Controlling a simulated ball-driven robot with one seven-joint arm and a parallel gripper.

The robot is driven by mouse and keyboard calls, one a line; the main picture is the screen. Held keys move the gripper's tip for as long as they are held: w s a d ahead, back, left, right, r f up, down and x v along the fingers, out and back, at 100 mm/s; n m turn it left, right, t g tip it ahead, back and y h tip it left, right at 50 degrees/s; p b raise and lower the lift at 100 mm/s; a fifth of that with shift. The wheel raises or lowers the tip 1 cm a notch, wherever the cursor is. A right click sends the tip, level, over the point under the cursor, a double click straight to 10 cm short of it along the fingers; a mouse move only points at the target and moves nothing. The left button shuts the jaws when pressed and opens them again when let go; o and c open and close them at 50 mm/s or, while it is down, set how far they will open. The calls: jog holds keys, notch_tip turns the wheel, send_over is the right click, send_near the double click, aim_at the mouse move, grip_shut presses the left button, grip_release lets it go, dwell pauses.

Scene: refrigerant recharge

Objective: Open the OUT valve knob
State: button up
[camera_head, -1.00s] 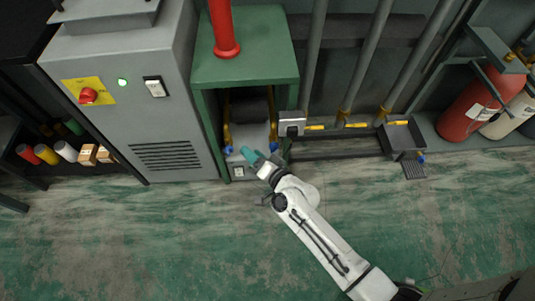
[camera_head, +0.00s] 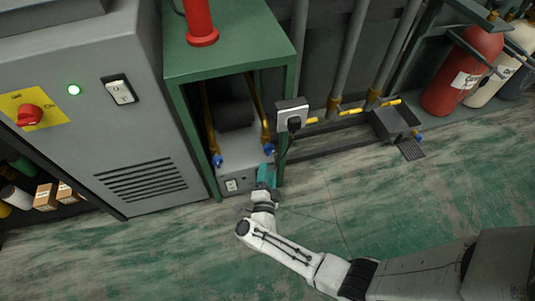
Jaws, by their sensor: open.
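Under the green stand (camera_head: 174,68), a grey unit (camera_head: 236,164) has two yellow pipes, each ending in a blue knob: a left knob (camera_head: 217,160) and a right knob (camera_head: 269,149). No OUT label is readable, so I cannot tell which knob is OUT. My gripper (camera_head: 267,166), with teal fingers, is open just below the right knob in the picture. I cannot tell whether it touches that knob. The fingers overlap the unit's right front and the stand's right leg.
A grey cabinet (camera_head: 150,150) with a red switch (camera_head: 29,115) stands at left. A socket box (camera_head: 292,112) with a black plug and cable is right of the stand. A black tray (camera_head: 392,124) and a red cylinder (camera_head: 462,75) are farther right. The green floor (camera_head: 400,200) is clear.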

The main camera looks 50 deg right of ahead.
aim_at(270, 153)
jog(key=b+x, duration=0.2)
jog(key=x, duration=0.6)
jog(key=shift+w+d, duration=0.25)
jog(key=shift+d, duration=0.05)
jog(key=c, duration=0.7)
jog(key=shift+c, duration=0.2)
jog(key=shift+m, duration=0.3)
jog(key=m+y+p, duration=0.1)
jog(key=m, duration=0.1)
jog(key=m+p, duration=0.1)
jog(key=p, duration=0.1)
jog(key=shift+s+r+m+g+y, duration=0.2)
jog(key=shift+m+g+y, duration=0.1)
jog(key=shift+m+y, duration=0.1)
jog(key=m+y+p, duration=0.2)
jog(key=m, duration=0.2)
jog(key=shift+f+p, duration=0.1)
jog(key=shift+p, duration=0.3)
